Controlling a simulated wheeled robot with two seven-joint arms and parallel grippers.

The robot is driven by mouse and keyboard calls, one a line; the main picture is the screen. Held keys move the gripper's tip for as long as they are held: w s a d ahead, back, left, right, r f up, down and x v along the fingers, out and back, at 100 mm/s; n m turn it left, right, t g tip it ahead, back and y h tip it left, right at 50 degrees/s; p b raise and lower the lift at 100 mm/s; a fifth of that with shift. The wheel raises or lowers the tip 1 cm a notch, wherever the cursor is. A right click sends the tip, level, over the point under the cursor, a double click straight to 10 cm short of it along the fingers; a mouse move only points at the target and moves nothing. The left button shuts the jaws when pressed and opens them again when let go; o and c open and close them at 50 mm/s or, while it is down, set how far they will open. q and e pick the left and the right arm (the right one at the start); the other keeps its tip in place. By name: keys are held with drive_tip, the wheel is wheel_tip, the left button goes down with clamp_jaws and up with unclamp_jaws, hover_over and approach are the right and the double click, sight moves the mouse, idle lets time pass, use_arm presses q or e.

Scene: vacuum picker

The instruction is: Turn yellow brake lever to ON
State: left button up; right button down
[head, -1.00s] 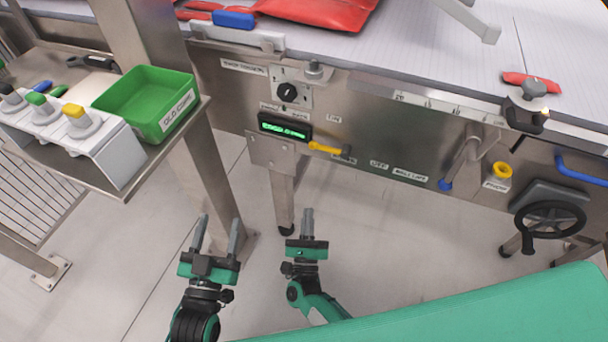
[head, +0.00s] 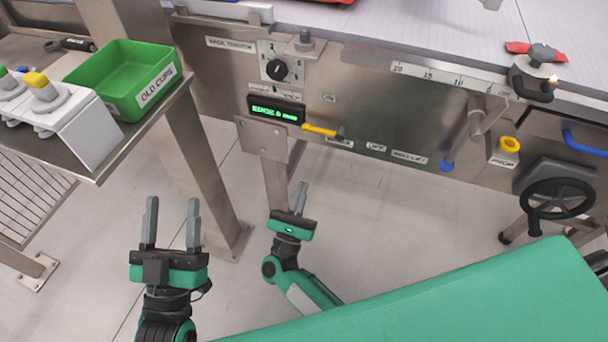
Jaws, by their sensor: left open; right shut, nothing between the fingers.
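The yellow brake lever (head: 319,130) lies nearly level on the steel front panel (head: 400,115), just right of a green-lit display. Its yellow grip points left and its grey pivot end is at the right. A small ON label (head: 328,98) sits above it, and more labels, one seeming to read OFF (head: 376,147), sit below and to the right. My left gripper (head: 172,222) is open and empty, low at the left, well away from the lever. My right gripper (head: 299,198) is shut and empty, below the lever and apart from it.
The display (head: 276,110) and a black knob (head: 278,70) are left of the lever. A blue-tipped handle (head: 447,164), yellow ring button (head: 509,145) and black handwheel (head: 556,200) are to the right. A green bin (head: 118,80) stands on the left side shelf. A steel leg (head: 275,185) stands below the panel.

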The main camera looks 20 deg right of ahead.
sight(324, 130)
use_arm(q)
drive_tip(key=shift+d+f+g+p, duration=0.15)
drive_tip(key=shift+d+f+g, duration=0.1)
drive_tip(key=shift+f+g, duration=0.45)
drive_tip(key=shift+d+f+g+p, duration=0.2)
drive_tip(key=shift+d+f+g, duration=0.15)
drive_tip(key=shift+f, duration=0.6)
drive_tip(key=shift+d+f+g+p, duration=0.2)
drive_tip(key=shift+f+g, duration=0.35)
drive_tip(key=shift+f, duration=0.3)
use_arm(e)
drive_tip(key=shift+s+a+r+x, duration=0.2)
drive_tip(key=shift+r+x, duration=0.2)
drive_tip(key=shift+x, duration=1.5)
drive_tip(key=shift+s+a+r+x, duration=0.1)
drive_tip(key=shift+s+r+x, duration=0.25)
drive_tip(key=shift+x, duration=1.55)
drive_tip(key=shift+s+a+r+x, duration=0.1)
drive_tip(key=shift+r+x, duration=0.3)
drive_tip(key=shift+x, duration=1.5)
